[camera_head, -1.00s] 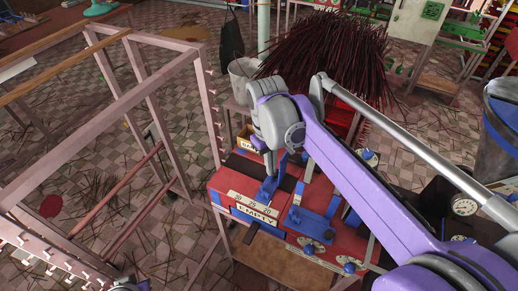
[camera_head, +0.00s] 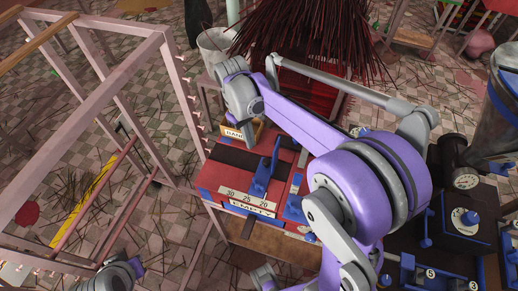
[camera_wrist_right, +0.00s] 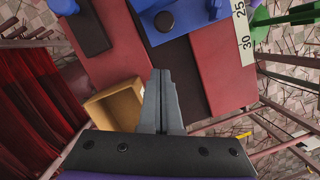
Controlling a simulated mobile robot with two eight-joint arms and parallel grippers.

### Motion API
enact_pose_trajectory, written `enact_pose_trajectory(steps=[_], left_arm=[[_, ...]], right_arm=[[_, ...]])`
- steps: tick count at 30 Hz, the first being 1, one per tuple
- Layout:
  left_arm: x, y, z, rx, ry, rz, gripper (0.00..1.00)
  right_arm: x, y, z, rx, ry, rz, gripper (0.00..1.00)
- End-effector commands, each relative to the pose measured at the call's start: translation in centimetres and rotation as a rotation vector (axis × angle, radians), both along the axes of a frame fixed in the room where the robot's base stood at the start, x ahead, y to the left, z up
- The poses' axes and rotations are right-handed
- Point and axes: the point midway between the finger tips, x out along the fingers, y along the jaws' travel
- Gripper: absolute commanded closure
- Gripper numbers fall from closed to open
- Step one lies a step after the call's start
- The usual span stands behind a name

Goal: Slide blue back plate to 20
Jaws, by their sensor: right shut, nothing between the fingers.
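The blue back plate (camera_head: 262,180) sits on the red extruder top (camera_head: 222,178), in the dark slot (camera_head: 233,157), with an upright blue tab. Its front edge is at the number scale (camera_head: 246,201), seemingly between 25 and 20; the exact reading is unclear. In the right wrist view the blue plate (camera_wrist_right: 185,14) is cut by the top edge, with 25 and 30 on the scale (camera_wrist_right: 243,32). My right gripper (camera_head: 247,137) is shut and empty, behind the plate and apart from it; its fingers (camera_wrist_right: 160,72) point along the slot. My left wrist shows bottom left; its fingertips are unclear.
A small cardboard box (camera_head: 236,134) stands behind the slot, close to my right gripper. A second blue fixture (camera_head: 295,208) is right of the plate, partly behind my right arm. A pink frame rack (camera_head: 172,90) stands left. Dark incense sticks (camera_head: 300,38) are heaped behind.

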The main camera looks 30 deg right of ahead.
Motion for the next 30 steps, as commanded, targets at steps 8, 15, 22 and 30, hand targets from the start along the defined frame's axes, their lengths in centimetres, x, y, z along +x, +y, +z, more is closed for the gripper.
enact_pose_trajectory(steps=[8, 15, 22, 30], left_arm=[[0.1, 0.0, 0.4, 0.000, -0.002, 0.000, 1.00], [0.1, 0.0, 0.5, 0.000, -0.002, 0.000, 1.00], [0.1, 0.0, 0.4, 0.000, -0.002, 0.000, 1.00], [0.0, 0.0, 0.1, 0.000, -0.001, 0.000, 1.00]], right_arm=[[-3.4, -0.8, -0.8, 0.000, 0.000, 0.000, 1.00], [-3.9, -1.0, -0.9, 0.000, 0.000, 0.000, 1.00], [-4.0, -1.0, -0.9, 0.000, 0.000, 0.000, 1.00], [-5.0, -1.4, -1.0, 0.000, 0.001, 0.001, 1.00]])
